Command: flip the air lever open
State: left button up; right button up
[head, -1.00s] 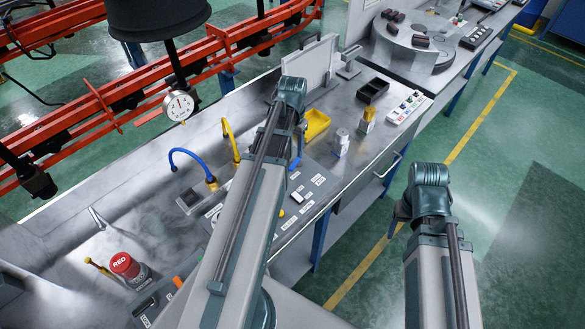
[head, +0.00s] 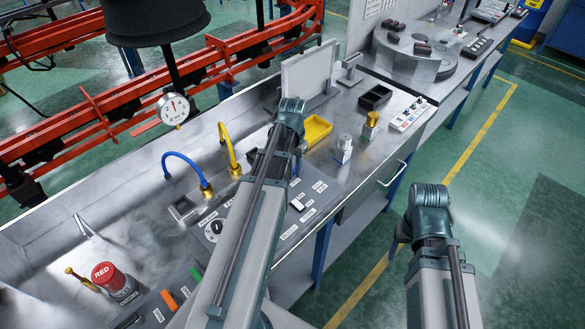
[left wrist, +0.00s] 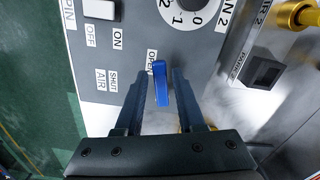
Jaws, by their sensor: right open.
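The air lever is a blue handle (left wrist: 160,85) on a grey panel (left wrist: 120,58) in the left wrist view. An OPEN label is at its upper end, and SHUT and AIR labels are to its left. My left gripper (left wrist: 159,74) is open, with one dark finger on each side of the lever. I cannot tell whether either finger touches it. In the head view my left arm hides the lever and the left gripper's fingers. My right gripper (head: 399,236) is open and empty, away from the bench, partly hidden by its wrist.
An ON/OFF switch (left wrist: 99,9) and a round numbered dial (left wrist: 194,12) sit close to the lever. Blue (head: 183,156) and yellow (head: 226,143) hoses rise from the bench. The floor at right is clear.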

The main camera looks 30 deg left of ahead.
pick_arm(q)
grip_shut()
jog(key=shift+w+a+m, duration=0.1)
jog(key=shift+a+m, duration=0.2)
jog(key=shift+m, duration=0.45)
jog(key=shift+a+m, duration=0.25)
jog(key=shift+m, duration=0.5)
jog(key=shift+o, duration=1.6)
grip_release()
